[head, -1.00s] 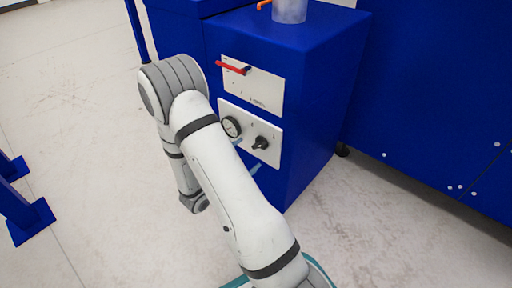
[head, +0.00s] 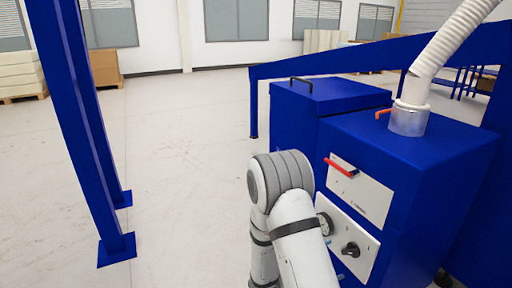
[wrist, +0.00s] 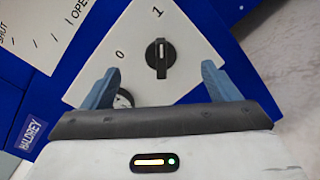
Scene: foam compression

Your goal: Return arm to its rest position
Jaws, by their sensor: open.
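My arm (head: 290,215) shows in the head view, bent at a grey joint in front of the blue machine cabinet; my gripper is hidden there. In the wrist view my gripper (wrist: 161,82) has its two blue-grey fingers wide apart with nothing between them. Beyond the fingers is a black rotary knob (wrist: 160,58) on a white plate marked 0 and 1. Its handle lines up towards the 1. The fingers appear to be clear of the knob. A round gauge (wrist: 125,99) is partly hidden behind the left finger.
The blue cabinet (head: 425,150) carries a red lever (head: 340,167) on its upper plate and a white hose (head: 445,45) on top. Blue posts (head: 88,130) stand at left. The floor (head: 190,180) between the posts and my arm is clear.

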